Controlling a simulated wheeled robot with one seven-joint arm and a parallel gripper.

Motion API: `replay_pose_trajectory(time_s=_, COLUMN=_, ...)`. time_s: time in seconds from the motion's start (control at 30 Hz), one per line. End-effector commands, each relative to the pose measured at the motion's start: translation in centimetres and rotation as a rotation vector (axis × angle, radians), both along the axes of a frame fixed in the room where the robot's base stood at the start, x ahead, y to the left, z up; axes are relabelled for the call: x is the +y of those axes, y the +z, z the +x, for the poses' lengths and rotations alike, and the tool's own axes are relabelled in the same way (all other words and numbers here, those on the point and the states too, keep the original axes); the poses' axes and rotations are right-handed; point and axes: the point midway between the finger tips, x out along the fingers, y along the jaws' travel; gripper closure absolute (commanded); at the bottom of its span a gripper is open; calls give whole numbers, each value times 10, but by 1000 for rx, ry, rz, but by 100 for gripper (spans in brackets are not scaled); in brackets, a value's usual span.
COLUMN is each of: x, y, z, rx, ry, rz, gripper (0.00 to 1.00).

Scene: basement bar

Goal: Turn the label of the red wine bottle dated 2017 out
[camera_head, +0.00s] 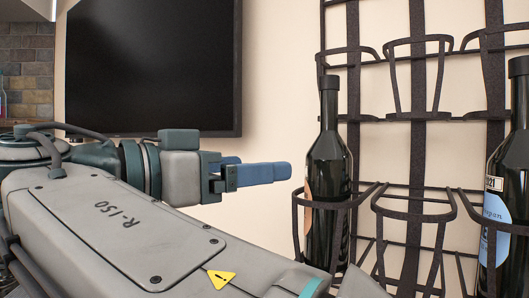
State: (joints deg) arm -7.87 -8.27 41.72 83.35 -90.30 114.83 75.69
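A dark bottle (329,160) stands upright in a black wire holder right of the middle. Its orange-pink label (308,190) shows only as a narrow strip on its left side, turned mostly away from me. No date can be read on it. My gripper (282,172) is just left of this bottle, with blue fingers pointing right toward it and a visible gap between. The fingers overlap from this side, so their opening is hidden. I see nothing held past the fingertips.
A second dark bottle (514,160) with a blue label marked "21" stands at the right edge. The black metal wall rack (412,150) has empty ring holders between and above the bottles. A dark screen (150,65) hangs on the wall behind my arm.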

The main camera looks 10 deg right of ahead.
Motion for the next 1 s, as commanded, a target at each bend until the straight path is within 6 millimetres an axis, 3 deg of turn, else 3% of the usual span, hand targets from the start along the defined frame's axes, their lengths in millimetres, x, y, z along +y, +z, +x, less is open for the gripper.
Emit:
replay_pose_trajectory(time_s=0.23, x=-16, y=-2, z=6, rx=-8, ry=-3, rz=2, gripper=15)
replay_pose_trajectory(time_s=1.0, x=-101, y=-2, z=46, rx=-6, ry=-5, rz=2, gripper=15)
